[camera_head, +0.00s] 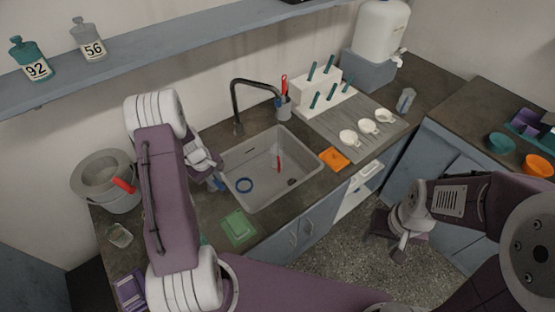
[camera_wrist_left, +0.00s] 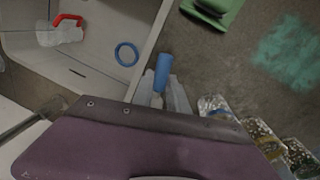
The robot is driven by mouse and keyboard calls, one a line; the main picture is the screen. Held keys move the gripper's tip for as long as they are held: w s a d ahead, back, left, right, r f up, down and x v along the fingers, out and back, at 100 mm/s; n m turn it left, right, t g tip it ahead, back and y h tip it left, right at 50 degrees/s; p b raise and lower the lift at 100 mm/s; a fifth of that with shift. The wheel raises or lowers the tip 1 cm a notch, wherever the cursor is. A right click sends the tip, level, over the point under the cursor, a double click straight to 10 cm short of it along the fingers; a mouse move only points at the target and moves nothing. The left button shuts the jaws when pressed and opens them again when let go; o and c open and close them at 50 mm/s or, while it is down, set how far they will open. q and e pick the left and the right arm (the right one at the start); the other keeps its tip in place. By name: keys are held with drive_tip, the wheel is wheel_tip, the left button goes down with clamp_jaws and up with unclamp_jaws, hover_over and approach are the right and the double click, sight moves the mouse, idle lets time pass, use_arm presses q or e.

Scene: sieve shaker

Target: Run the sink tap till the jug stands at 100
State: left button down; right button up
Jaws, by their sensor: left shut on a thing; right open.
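A clear jug (camera_head: 275,156) with a red handle is in the sink basin (camera_head: 255,196), below the dark curved tap (camera_head: 236,96). It also shows at the upper left of the left wrist view (camera_wrist_left: 58,36). Its scale and water level are too small to read, and I see no clear water stream. My left gripper (camera_head: 217,184) is at the sink's left rim. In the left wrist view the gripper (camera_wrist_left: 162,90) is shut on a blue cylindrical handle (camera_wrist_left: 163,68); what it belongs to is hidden. My right gripper (camera_head: 399,252) is open and empty, over the floor.
A blue ring (camera_head: 244,185) lies on the sink floor. A green pad (camera_head: 239,227) and an orange cloth (camera_head: 334,159) lie on the counter near the sink. White cups stand on the grey drainboard (camera_head: 335,128). A grey bucket (camera_head: 101,183) is at the left.

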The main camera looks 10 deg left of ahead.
use_arm(q)
drive_tip(key=shift+w, duration=0.1)
drive_tip(key=shift+a+f+b, duration=0.1)
drive_tip(key=shift+f+b, duration=0.15)
drive_tip(key=shift+b, duration=0.45)
drive_tip(key=shift+s+r+m, duration=0.2)
drive_tip(key=shift+s+m, duration=0.15)
drive_tip(key=shift+m, duration=0.35)
drive_tip(key=shift+s+a+f+m+b, duration=0.15)
drive_tip(key=shift+a+m+b, duration=0.1)
drive_tip(key=shift+m+b, duration=0.3)
drive_tip(key=shift+m, duration=0.25)
drive_tip(key=shift+r, duration=0.2)
use_arm(e)
drive_tip(key=shift+f, duration=0.85)
drive_tip(key=shift+w, duration=0.1)
